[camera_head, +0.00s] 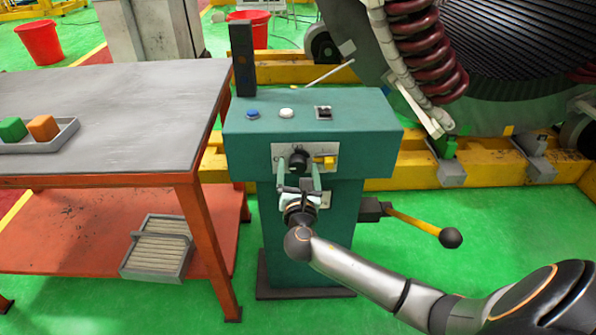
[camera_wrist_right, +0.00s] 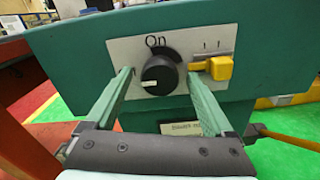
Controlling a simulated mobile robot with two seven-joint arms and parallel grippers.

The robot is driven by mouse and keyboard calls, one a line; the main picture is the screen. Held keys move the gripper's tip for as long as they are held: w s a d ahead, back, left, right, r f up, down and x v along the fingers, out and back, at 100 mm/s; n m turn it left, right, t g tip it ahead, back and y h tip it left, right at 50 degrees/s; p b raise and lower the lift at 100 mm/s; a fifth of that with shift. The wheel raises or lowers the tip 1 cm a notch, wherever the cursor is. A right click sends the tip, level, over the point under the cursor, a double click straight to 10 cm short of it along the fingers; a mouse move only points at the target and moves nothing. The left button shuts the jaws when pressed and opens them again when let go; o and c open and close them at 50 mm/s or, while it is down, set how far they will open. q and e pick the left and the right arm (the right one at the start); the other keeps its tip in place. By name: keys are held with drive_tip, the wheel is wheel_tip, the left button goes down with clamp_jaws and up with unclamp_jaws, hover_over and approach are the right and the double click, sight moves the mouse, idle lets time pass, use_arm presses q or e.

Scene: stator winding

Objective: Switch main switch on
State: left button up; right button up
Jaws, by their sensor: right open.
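The main switch is a black round knob (camera_wrist_right: 160,74) on a white plate (camera_wrist_right: 120,50) on the front of the green control cabinet (camera_head: 243,150). In the right wrist view the word "On" stands above the knob, and a white mark on the knob sits at its left side. In the head view the knob (camera_head: 299,160) shows just beyond my right gripper (camera_head: 298,173). My right gripper is open, with one pale green finger on each side of the knob. Whether the fingers touch it I cannot tell. My left gripper is out of view.
A yellow lever (camera_wrist_right: 220,67) sits right beside the knob, close to the right finger. A yellow-handled bar with a black ball (camera_head: 450,237) sticks out from the cabinet's right side. A blue button (camera_head: 253,114) and a white button (camera_head: 286,113) are on top. A table (camera_head: 120,90) stands left.

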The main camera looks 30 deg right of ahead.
drive_tip(key=shift+c, duration=0.7)
drive_tip(key=c, duration=1.2)
